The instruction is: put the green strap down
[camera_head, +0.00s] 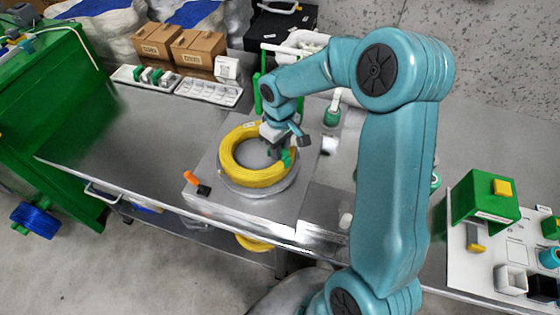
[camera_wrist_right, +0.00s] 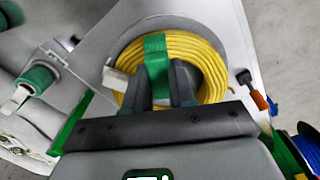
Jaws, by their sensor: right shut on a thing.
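My right gripper (camera_head: 279,147) is at the right side of a yellow cable coil (camera_head: 236,172), which lies on a round grey plate on the bench. In the right wrist view the right gripper (camera_wrist_right: 160,88) is shut on a green strap (camera_wrist_right: 156,50). The strap lies across the yellow coil (camera_wrist_right: 208,60) from its outer edge inward. In the head view a small part of the green strap (camera_head: 287,157) shows below the fingers. Whether the strap is wrapped under the coil is hidden. My left gripper is not in view.
An orange-handled tool (camera_head: 191,178) lies left of the coil. A green-capped bottle (camera_head: 332,114) stands behind right. White trays (camera_head: 208,91) and cardboard boxes (camera_head: 198,48) are at the back. A blue cable reel (camera_head: 36,220) is at far left. The left bench (camera_head: 130,150) is clear.

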